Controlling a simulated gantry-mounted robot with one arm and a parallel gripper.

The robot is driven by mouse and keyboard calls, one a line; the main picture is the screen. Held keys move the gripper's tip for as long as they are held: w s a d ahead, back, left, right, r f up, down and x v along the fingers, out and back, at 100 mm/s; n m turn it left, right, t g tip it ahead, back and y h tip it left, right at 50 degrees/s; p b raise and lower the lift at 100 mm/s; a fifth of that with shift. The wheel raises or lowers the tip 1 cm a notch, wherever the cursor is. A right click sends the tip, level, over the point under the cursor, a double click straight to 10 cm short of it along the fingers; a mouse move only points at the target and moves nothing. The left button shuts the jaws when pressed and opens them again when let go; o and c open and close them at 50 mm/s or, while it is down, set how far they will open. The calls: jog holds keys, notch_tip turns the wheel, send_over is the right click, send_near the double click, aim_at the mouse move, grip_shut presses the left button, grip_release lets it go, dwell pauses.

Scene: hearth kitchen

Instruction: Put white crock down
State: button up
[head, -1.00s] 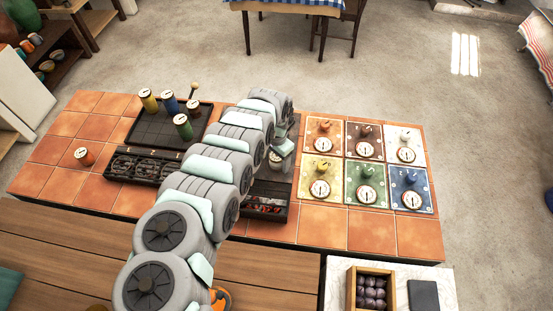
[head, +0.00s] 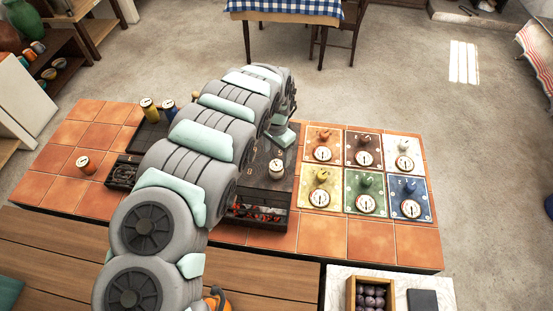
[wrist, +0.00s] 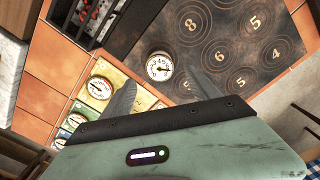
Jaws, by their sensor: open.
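The white crock (head: 276,170), small and round with a dial on its lid, stands upright on the right-hand dark hotplate (head: 256,186). In the wrist view the crock (wrist: 159,67) sits near numbered rings on the hotplate (wrist: 225,50). My gripper (head: 287,140) is above and behind the crock in the head view. In the wrist view its two fingers (wrist: 162,76) are spread, with the crock between or just beyond their tips. I see no finger touching it.
Glowing coals (head: 258,216) show in the hotplate's front. Yellow (head: 149,110) and blue (head: 169,112) crocks stand on the left hotplate, and an orange one (head: 85,165) on tiles.

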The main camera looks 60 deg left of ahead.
jog(key=shift+r, duration=1.3)
